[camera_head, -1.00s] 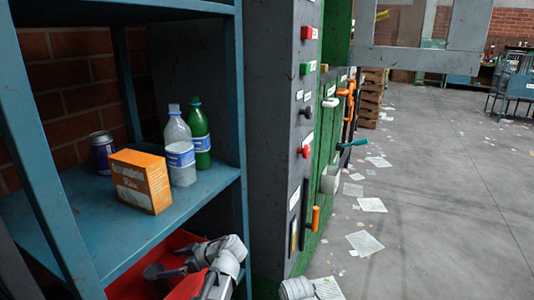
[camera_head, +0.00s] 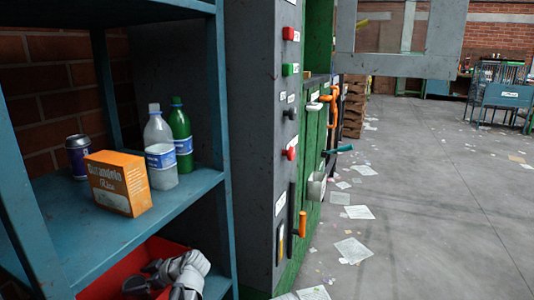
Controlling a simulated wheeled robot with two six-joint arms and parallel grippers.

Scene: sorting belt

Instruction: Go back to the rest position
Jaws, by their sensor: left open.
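My left gripper (camera_head: 141,276) shows at the bottom left, low in front of the blue shelf unit, with its dark fingers apart and nothing seen between them. Behind and below it is a red surface (camera_head: 165,248) under the shelf board, mostly cut off. On the blue shelf (camera_head: 190,193) above stand an orange box (camera_head: 118,184), a dark can (camera_head: 78,156), a white cup with a blue label (camera_head: 162,168), a clear bottle with a white cap (camera_head: 157,127) and a green bottle (camera_head: 181,135). My right gripper is out of the picture.
A grey and green machine cabinet with a red button (camera_head: 289,34), a green button (camera_head: 288,70) and an orange handle (camera_head: 302,224) stands right of the shelf. Papers (camera_head: 352,250) litter the grey floor. A blue cart (camera_head: 507,95) stands far right.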

